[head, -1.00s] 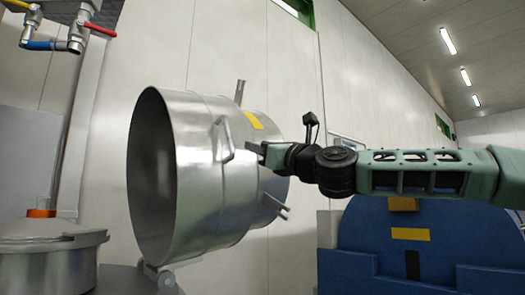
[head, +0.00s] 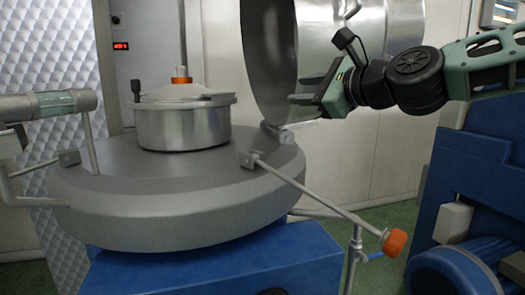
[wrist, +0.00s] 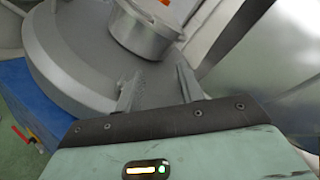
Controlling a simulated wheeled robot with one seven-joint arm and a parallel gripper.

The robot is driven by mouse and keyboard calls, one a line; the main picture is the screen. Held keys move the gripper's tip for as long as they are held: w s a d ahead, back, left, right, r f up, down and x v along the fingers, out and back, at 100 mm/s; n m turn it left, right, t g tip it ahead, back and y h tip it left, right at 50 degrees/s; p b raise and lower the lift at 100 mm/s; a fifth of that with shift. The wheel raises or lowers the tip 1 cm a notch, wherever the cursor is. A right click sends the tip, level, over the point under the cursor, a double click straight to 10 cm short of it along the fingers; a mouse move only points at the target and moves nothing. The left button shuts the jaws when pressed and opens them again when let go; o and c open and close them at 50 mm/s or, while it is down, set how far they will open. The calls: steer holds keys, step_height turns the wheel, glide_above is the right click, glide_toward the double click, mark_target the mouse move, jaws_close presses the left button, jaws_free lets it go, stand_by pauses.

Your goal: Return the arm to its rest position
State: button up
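My gripper (head: 303,110) is at the right of the head view, in front of the open steel drum (head: 268,60). In the wrist view its two fingers (wrist: 157,84) stand apart with nothing between them. Beyond them are the round grey machine top (wrist: 75,70) and the lidded steel pot (wrist: 140,32). My arm reaches in from the right edge of the head view, roughly level. I cannot tell from the head view how far the gripper is from the drum.
The lidded pot (head: 183,120) stands on the wide grey machine top (head: 170,218), above a blue base (head: 210,270). A bar with an orange knob (head: 395,242) sticks out front right. Blue machinery (head: 470,180) stands at the right. Green floor shows between them.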

steer(key=s+a+f+n+g+h, duration=0.1)
steer(key=s+a+f+n+g, duration=0.3)
steer(key=f, duration=0.4)
steer(key=s+a+f+n+g+h, duration=0.1)
steer(key=s+f+n, duration=0.45)
steer(key=f, duration=0.25)
steer(key=s+a+f+n+g+h, duration=0.25)
steer(key=s+f+n, duration=0.2)
steer(key=f, duration=0.35)
steer(key=s+d+f+n+g+h, duration=0.2)
steer(key=s+d+n, duration=0.4)
steer(key=s, duration=0.3)
steer(key=s+d+f+n+g+h, duration=0.3)
steer(key=s+d+f+n, duration=0.2)
steer(key=s, duration=0.5)
steer(key=shift+s+d+n+h, duration=0.2)
steer(key=shift+d+n+h, duration=0.15)
steer(key=shift+d+n, duration=0.45)
